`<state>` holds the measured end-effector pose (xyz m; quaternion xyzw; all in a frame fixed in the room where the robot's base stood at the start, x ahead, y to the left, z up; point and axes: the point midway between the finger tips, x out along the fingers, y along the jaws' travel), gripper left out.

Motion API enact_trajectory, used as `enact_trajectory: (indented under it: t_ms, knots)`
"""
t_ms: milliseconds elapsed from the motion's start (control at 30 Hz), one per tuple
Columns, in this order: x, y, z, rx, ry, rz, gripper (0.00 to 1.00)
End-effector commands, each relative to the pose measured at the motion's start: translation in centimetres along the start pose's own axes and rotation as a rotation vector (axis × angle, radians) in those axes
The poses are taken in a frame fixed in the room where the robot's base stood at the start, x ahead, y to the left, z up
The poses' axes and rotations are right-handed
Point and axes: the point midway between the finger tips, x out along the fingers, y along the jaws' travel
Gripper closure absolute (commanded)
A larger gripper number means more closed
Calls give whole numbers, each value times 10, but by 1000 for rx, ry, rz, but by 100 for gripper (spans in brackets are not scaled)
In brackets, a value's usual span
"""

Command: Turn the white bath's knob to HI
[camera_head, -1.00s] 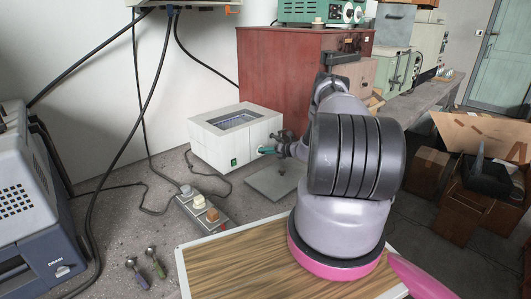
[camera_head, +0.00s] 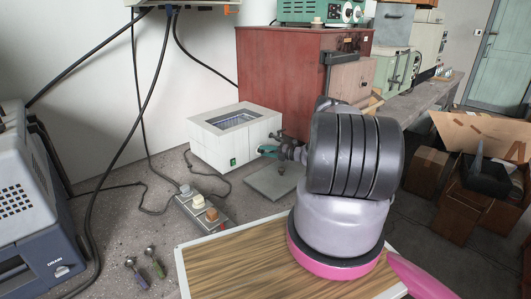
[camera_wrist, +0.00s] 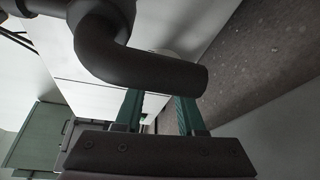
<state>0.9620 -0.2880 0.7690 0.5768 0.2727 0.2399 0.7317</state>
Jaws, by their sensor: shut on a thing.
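The white bath (camera_head: 212,147) is a pale box with an open, recessed top and a small green switch on its front. It stands on the bench left of my arm. My gripper (camera_head: 263,150) has teal fingers and is at the right part of the bath's front face, shut on the knob. The knob itself and its HI mark are hidden. In the wrist view my gripper (camera_wrist: 160,108) shows both teal fingers reaching to the white face, partly behind a dark bent pipe (camera_wrist: 140,62).
A grey plate (camera_head: 272,182) lies on the bench below my gripper. A power strip (camera_head: 201,209) with plugs and cables lies in front of the bath. A red cabinet (camera_head: 285,72) stands behind, and a wood-grain board (camera_head: 235,262) is nearest.

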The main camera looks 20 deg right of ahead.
Motion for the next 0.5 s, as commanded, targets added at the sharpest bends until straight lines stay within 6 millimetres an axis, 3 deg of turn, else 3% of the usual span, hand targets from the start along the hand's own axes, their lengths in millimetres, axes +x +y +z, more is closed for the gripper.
enact_trajectory:
  t_ms: [467, 500]
  knots:
    - [-1, 0, 1, 12, -2, 3, 100]
    - [-1, 0, 1, 12, -2, 3, 46]
